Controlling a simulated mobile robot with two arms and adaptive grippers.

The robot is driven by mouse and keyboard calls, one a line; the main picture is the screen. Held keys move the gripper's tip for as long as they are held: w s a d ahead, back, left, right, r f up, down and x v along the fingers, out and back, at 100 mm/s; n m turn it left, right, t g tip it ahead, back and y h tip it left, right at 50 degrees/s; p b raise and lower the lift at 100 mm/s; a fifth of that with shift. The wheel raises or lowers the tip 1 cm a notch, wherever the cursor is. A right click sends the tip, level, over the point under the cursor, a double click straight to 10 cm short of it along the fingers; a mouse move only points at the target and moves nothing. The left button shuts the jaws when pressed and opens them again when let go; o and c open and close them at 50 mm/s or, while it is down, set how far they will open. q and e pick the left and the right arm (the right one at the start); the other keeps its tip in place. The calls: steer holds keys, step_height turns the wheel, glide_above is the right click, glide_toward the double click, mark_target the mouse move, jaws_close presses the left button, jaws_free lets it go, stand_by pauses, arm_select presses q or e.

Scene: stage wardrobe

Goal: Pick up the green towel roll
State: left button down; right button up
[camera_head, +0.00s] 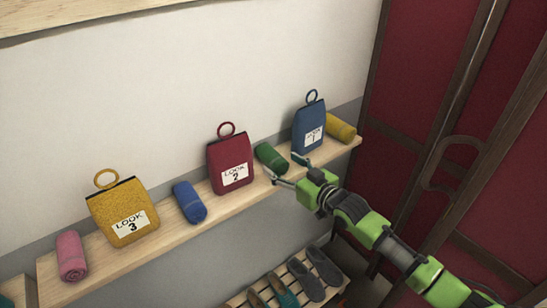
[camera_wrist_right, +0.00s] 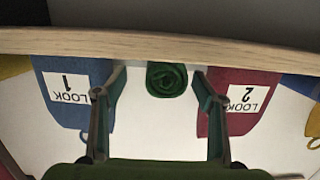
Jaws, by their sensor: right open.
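The green towel roll (camera_head: 270,157) lies on the wooden wall shelf between the red LOOK 2 bag and the blue LOOK 1 bag. In the right wrist view its coiled end (camera_wrist_right: 166,79) faces the camera, between my fingers. My right gripper (camera_head: 283,166) is open and empty, with its fingertips at the shelf's front edge, close to the near end of the roll. Whether a finger touches the roll I cannot tell. My left gripper is not in view.
The red LOOK 2 bag (camera_head: 231,163) and blue LOOK 1 bag (camera_head: 309,128) flank the roll closely. Yellow (camera_head: 341,128), blue (camera_head: 189,202) and pink (camera_head: 71,256) rolls and a yellow LOOK 3 bag (camera_head: 122,211) share the shelf (camera_head: 215,221). Shoes (camera_head: 310,279) stand below; red panels (camera_head: 420,80) stand right.

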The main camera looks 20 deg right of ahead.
mark_target(272, 159)
steer(key=shift+w+a+r, duration=0.1)
steer(key=shift+w, duration=0.1)
steer(key=shift+p+x, duration=0.85)
steer(key=shift+x, duration=1.55)
steer(key=shift+s+a, duration=0.1)
steer(key=c, duration=1.2)
